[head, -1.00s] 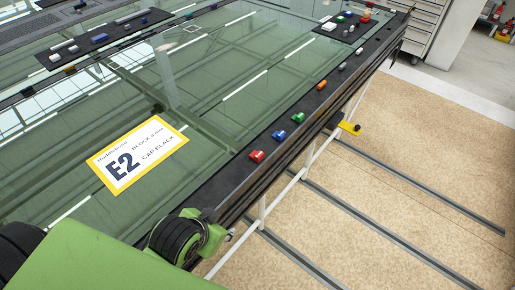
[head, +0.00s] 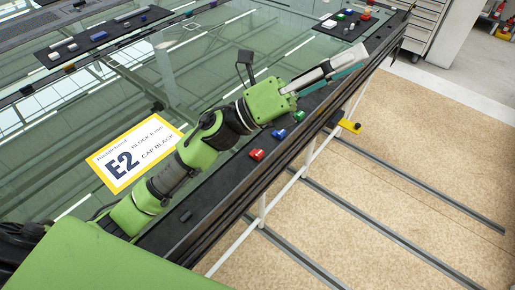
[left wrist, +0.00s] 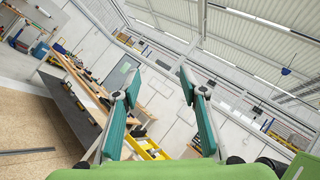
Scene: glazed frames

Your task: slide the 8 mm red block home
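A red block (head: 257,154) sits on the dark edge rail of the glazed frame, the nearest of a row, with a blue block (head: 278,135) and a green block (head: 298,117) beyond it. No block thickness can be read. My left gripper (head: 352,62) is above the rail, beyond and higher than the red block, pointing to the upper right. In the left wrist view its two fingers (left wrist: 158,72) stand wide apart with nothing between them. The arm hides the rail's farther blocks. My right gripper is not in view.
A card (head: 137,154) reading "E2, BLOCK 8 mm, CAP BLACK" lies on the glass, partly behind my arm. A small dark piece (head: 185,215) lies on the near rail. A yellow bracket (head: 349,126) juts from the frame's side. A dark tray (head: 347,30) of small parts stands at the far end.

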